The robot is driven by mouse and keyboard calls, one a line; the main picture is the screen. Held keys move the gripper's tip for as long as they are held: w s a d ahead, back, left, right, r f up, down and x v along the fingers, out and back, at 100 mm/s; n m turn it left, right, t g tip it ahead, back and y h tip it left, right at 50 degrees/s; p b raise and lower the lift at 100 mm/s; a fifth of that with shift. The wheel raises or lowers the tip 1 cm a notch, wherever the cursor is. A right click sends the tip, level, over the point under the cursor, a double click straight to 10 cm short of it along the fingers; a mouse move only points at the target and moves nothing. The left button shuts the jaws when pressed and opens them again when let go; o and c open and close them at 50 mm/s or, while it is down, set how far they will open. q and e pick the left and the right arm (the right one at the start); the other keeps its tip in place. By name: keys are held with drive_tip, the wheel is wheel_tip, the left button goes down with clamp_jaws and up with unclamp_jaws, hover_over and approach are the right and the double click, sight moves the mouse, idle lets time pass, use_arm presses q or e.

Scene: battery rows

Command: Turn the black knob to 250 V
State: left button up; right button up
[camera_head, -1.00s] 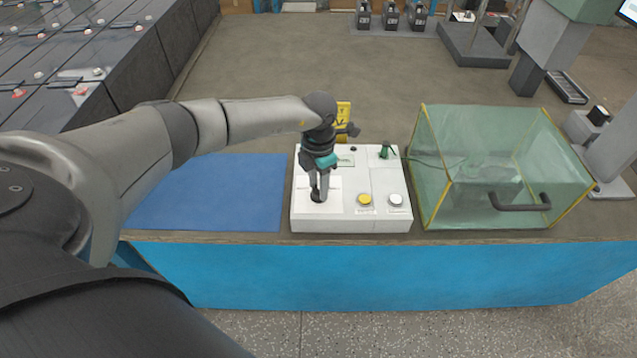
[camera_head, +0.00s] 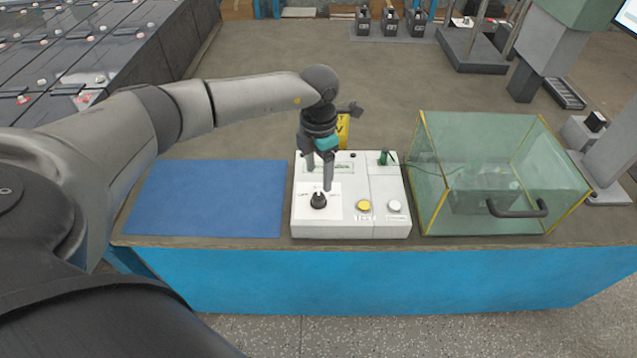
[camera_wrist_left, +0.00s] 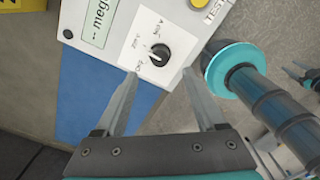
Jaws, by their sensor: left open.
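The black knob (camera_head: 318,200) sits on the front left of the white test box (camera_head: 350,218). In the left wrist view the knob (camera_wrist_left: 158,54) is clear, on a white label with an off mark and voltage marks around it. I cannot tell surely which mark its pointer faces. My left gripper (camera_head: 319,180) is open and empty, above and behind the knob. In the left wrist view its two fingertips (camera_wrist_left: 162,73) are spread to either side just short of the knob, apart from it. My right gripper cannot be made out clearly.
The box carries a yellow button (camera_head: 364,205), a white button (camera_head: 394,206), a green switch (camera_head: 384,157) and a display (camera_wrist_left: 97,22). A blue mat (camera_head: 210,198) lies left. A clear case (camera_head: 480,180) with a dark handle stands right. Teal-and-grey arm parts show at right in the wrist view.

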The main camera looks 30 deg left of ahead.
use_arm(q)
wheel_tip(320, 180, up, 8)
drive_tip(key=shift+p, duration=0.3)
drive_tip(key=shift+r, duration=0.1)
